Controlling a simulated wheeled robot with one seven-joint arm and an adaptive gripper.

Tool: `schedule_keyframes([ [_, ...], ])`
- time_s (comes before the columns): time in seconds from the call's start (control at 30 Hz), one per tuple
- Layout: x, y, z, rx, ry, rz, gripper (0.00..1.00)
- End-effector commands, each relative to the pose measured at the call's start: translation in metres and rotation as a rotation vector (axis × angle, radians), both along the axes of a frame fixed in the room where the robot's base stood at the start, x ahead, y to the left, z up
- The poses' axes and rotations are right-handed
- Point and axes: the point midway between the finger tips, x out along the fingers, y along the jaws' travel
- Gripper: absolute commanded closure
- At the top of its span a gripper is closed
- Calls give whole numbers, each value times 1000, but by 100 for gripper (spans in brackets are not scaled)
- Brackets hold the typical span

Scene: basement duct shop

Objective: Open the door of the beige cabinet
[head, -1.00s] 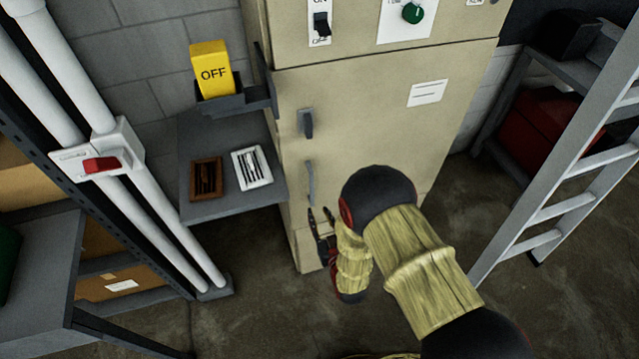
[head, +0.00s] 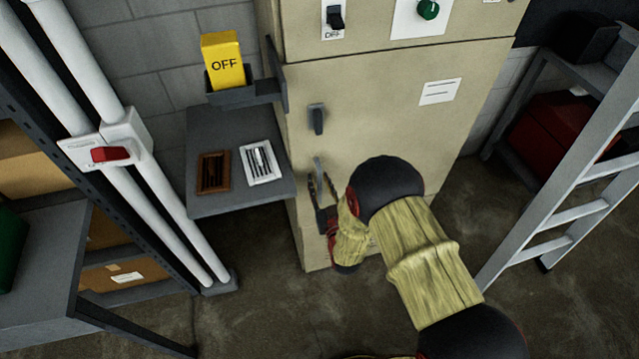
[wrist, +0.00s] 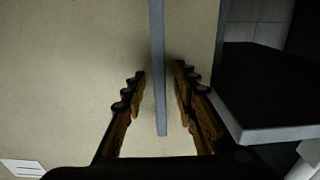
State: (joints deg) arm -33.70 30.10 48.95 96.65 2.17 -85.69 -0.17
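The beige cabinet (head: 390,140) stands in the middle of the head view, its door closed. In the wrist view the handle (wrist: 157,40) runs down between the two spread fingers of my gripper (wrist: 161,74). Gaps show on both sides, so the fingers are open and not clamped on it.
A grey shelf (head: 220,200) left of the cabinet holds a brown vent (head: 213,173) and a white vent (head: 262,163). A yellow OFF block (head: 223,62) sits in a holder above. A ladder (head: 575,175) stands at right. Floor before the cabinet is clear.

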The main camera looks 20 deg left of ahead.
Motion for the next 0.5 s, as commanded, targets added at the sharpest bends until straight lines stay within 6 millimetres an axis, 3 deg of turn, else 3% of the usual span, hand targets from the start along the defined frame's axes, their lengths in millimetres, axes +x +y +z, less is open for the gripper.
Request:
schedule_keyframes([
  [0.2, 0, 0, 0, 0, 0, 0, 71],
  [0.5, 0, 0, 0, 0, 0, 0, 88],
])
